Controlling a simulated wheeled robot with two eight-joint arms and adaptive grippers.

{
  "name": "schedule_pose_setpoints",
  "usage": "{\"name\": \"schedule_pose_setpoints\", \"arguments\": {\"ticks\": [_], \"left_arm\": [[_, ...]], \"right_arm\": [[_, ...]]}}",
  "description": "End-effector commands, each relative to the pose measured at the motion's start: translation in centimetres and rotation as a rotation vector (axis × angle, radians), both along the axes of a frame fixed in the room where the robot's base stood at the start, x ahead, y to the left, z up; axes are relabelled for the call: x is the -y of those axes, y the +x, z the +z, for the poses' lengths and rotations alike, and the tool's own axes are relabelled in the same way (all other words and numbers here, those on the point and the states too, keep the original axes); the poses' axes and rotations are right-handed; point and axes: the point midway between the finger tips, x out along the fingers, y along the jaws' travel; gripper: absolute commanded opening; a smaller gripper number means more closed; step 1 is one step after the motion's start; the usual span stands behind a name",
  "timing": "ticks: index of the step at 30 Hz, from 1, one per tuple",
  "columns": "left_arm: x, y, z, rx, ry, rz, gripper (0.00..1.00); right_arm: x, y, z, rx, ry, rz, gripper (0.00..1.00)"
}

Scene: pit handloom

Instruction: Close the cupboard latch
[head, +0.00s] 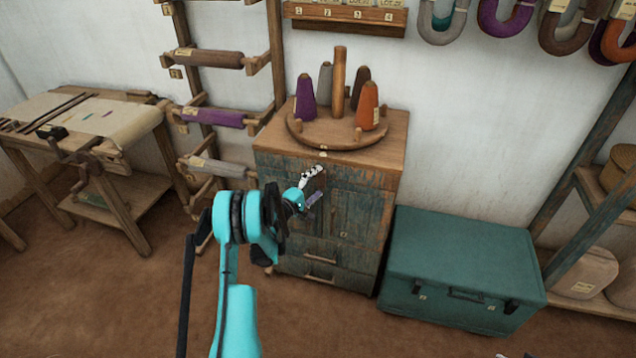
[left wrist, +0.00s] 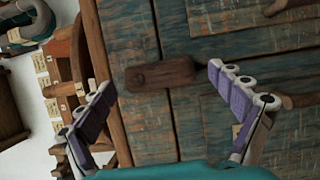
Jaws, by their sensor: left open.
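The cupboard (head: 365,215) is a worn blue-green wooden cabinet with a brown top, in the middle of the head view. Its latch is a short dark wooden bar (left wrist: 160,74), which shows in the left wrist view across the seam between boards. In the head view the latch is hidden behind my gripper. My left gripper (head: 313,187) is in front of the upper cupboard front. Its purple-padded fingers are open, one on each side of the latch in the left wrist view (left wrist: 160,84), with nothing between them clearly touched.
A round wooden stand (head: 340,138) with several yarn cones sits on the cupboard top. A teal chest (head: 460,262) stands close on the right. A rack of rolls (head: 212,118) and a work table (head: 110,125) are on the left. Brown floor in front is clear.

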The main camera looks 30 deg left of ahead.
Motion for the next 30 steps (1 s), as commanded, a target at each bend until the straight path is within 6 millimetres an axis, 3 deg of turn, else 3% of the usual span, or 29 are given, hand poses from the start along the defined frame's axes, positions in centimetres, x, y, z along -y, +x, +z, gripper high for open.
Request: {"name": "schedule_pose_setpoints", "arguments": {"ticks": [9, 15, 30], "left_arm": [[-0.9, -4.9, 0.0, 0.000, 0.000, 0.004, 0.93], [-1.2, -7.0, -0.1, 0.000, 0.000, 0.002, 0.93], [-1.2, -7.2, -0.1, 0.000, 0.000, 0.001, 0.93]], "right_arm": [[0.0, 0.0, 0.0, 0.000, 0.000, 0.000, 0.00], [0.0, 0.0, 0.0, 0.000, 0.000, 0.000, 0.00], [0.0, 0.0, 0.0, 0.000, 0.000, 0.000, 0.00]]}}
